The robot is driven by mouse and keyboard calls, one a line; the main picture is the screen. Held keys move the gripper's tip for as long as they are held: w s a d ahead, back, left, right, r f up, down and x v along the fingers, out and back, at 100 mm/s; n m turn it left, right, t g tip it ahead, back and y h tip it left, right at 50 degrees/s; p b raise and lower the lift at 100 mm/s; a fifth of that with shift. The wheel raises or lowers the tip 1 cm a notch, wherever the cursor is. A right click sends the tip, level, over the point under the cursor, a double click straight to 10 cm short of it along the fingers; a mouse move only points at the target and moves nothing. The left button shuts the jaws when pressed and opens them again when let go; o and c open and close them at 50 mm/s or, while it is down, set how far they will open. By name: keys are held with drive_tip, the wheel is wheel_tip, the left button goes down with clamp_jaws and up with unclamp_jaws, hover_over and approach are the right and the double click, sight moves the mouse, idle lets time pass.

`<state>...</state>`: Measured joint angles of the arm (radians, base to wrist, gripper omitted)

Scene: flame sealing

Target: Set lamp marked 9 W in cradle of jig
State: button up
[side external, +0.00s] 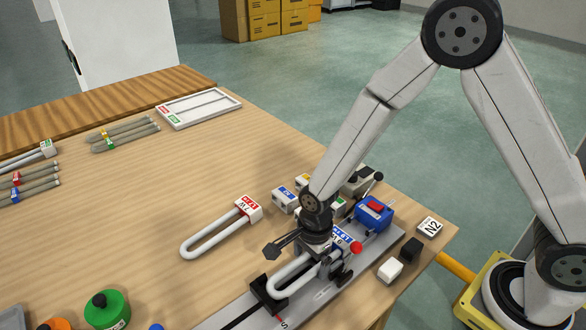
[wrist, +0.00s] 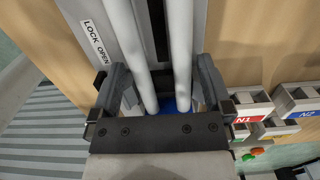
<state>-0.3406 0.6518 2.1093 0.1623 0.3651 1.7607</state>
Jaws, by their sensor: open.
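A U-shaped lamp with white tubes (side external: 292,272) and a blue-and-white labelled base (side external: 345,238) lies along the grey jig (side external: 245,312). Its label is partly hidden and too small to read surely. My gripper (side external: 312,262) is open, low over this lamp. In the wrist view, the two white tubes (wrist: 180,45) run between the open fingers of my gripper (wrist: 160,75), with a gap showing on the left. Whether the lamp is fully seated in the cradle is hidden. Another U-shaped lamp (side external: 205,242), with a red-and-white label, lies on the table left of the jig.
A blue block with a red top (side external: 374,215) stands at the jig's far end. Small labelled boxes (side external: 285,198) stand behind my gripper. White (side external: 390,270) and black blocks lie right of the jig. A white tray (side external: 200,108) and tube bundles lie farther back.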

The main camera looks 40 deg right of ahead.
wheel_tip(320, 180, up, 8)
drive_tip(key=shift+d+f, duration=0.25)
idle(0.5)
drive_tip(key=shift+d, duration=0.1)
idle(0.4)
drive_tip(key=s+d+r+n+t, duration=0.1)
drive_tip(key=s+d+r+n, duration=0.1)
drive_tip(key=d+n, duration=0.4)
drive_tip(key=s+d+r+n+t, duration=0.1)
drive_tip(key=s+d+n, duration=0.3)
drive_tip(key=n, duration=0.8)
drive_tip(key=d+r, duration=0.1)
drive_tip(key=d, duration=0.1)
drive_tip(key=shift+s+d+r+t+h, duration=0.3)
drive_tip(key=shift+s+d+r, duration=0.05)
drive_tip(key=shift+r, duration=0.05)
